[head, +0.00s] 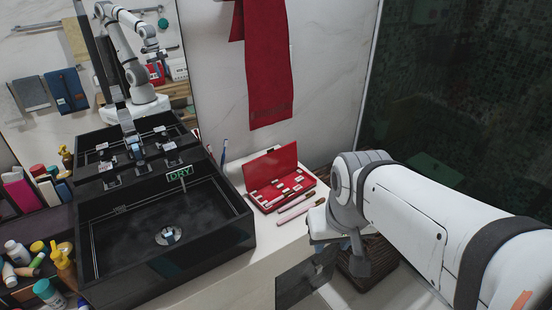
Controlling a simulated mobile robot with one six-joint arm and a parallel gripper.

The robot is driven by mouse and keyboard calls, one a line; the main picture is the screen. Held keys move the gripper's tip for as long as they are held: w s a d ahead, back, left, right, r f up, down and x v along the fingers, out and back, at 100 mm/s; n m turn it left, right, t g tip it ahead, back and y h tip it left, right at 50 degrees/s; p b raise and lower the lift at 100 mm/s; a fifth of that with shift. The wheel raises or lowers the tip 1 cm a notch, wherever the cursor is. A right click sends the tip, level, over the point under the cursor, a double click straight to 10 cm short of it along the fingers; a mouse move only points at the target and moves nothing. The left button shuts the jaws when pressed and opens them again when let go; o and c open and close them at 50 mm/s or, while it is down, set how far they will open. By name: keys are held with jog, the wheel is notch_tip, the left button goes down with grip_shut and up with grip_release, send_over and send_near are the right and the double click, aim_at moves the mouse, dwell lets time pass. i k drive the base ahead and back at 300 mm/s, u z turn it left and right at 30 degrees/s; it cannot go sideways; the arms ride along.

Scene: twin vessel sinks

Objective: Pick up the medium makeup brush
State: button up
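Two slim brush-like items lie side by side on the pale counter in front of the open red case. One is nearer the case (296,200) and the other is nearer the counter's front edge (298,211). They are too small to tell which is the medium makeup brush, and more slim pieces inside the case are unclear. My gripper (345,258) hangs at the end of my arm, to the right of and in front of the brushes, apart from them. Its fingertips are mostly hidden, so its opening and any contents do not show.
The open red case (273,177) has its lid raised behind the brushes. A black sink (165,240) with a "DRY" sign stands to the left. Bottles (60,268) crowd the far left. A dark woven basket (378,262) is below my arm. A red towel (268,65) hangs behind.

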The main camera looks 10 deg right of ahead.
aim_at(298, 201)
jog(key=z, duration=0.9)
jog(key=k, duration=0.8)
jog(key=u, duration=0.7)
jog(key=i, duration=1)
jog(key=u, duration=0.05)
